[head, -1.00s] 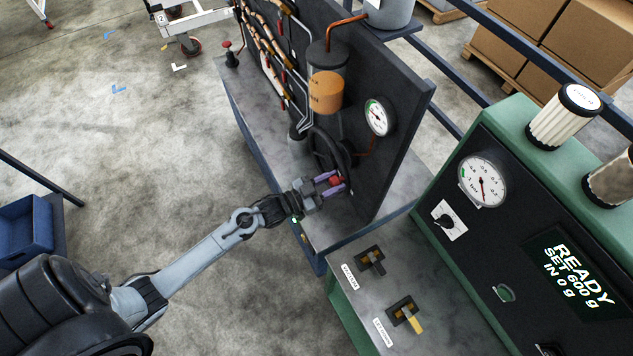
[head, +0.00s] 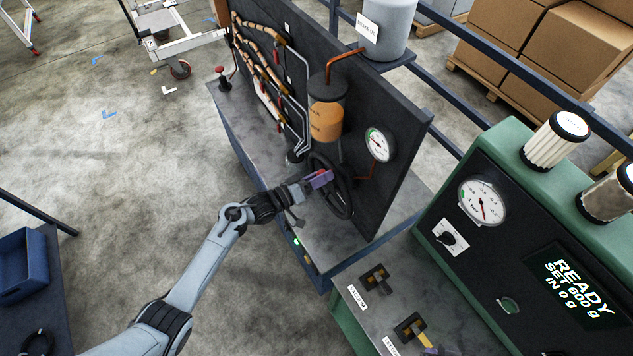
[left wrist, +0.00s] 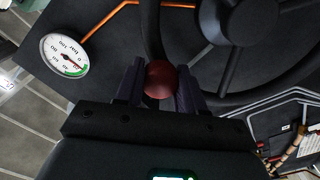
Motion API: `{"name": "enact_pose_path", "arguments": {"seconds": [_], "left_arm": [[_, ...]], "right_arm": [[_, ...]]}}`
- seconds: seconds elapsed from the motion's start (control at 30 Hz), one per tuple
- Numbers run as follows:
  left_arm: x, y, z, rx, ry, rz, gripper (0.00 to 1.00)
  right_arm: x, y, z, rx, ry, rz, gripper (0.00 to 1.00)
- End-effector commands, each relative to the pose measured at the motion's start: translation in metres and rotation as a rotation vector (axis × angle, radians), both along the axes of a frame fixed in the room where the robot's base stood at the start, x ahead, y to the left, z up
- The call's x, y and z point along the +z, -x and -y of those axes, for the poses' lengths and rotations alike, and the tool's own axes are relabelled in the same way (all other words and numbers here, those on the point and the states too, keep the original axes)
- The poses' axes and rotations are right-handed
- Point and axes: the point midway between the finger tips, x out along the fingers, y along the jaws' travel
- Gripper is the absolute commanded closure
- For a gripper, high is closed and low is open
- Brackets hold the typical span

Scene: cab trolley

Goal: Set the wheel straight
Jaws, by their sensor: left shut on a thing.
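The black handwheel (head: 343,205) is mounted on the dark upright panel, below the orange-filled cylinder. Its red knob (left wrist: 160,80) sits between the two fingers of my left gripper (head: 320,179). The gripper is shut on the knob, at the upper left part of the rim in the head view. In the left wrist view the wheel's hub and spokes (left wrist: 245,30) show to the right of the knob. A small purple tip (head: 430,351) at the bottom edge may be my right gripper; its jaws cannot be made out.
A pressure gauge (head: 379,145) and copper pipe are on the panel beside the wheel. The grey bench top (head: 330,245) is clear in front. A green console (head: 478,160) with a READY display and levers (head: 376,279) stands to the right.

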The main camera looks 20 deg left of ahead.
Motion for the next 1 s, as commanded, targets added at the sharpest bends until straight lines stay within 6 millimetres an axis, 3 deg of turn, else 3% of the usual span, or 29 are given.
{"name": "enact_pose_path", "arguments": {"seconds": [0.33,0.83,0.87,1.0], "left_arm": [[0.0023,-0.0109,-0.0058,-0.009,0.103,-0.077,1.00],[0.0015,-0.0119,-0.0069,-0.010,0.116,-0.088,1.00],[0.0015,-0.0119,-0.0069,-0.010,0.116,-0.088,0.59],[0.0014,-0.0119,-0.0069,-0.010,0.116,-0.089,0.37]], "right_arm": [[0.0026,0.0003,0.0000,0.001,0.000,-0.001,1.00],[0.0023,0.0006,0.0022,0.006,0.010,-0.002,1.00],[0.0023,0.0007,0.0022,0.006,0.010,-0.002,1.00],[0.0023,0.0007,0.0021,0.007,0.009,-0.002,1.00]]}}
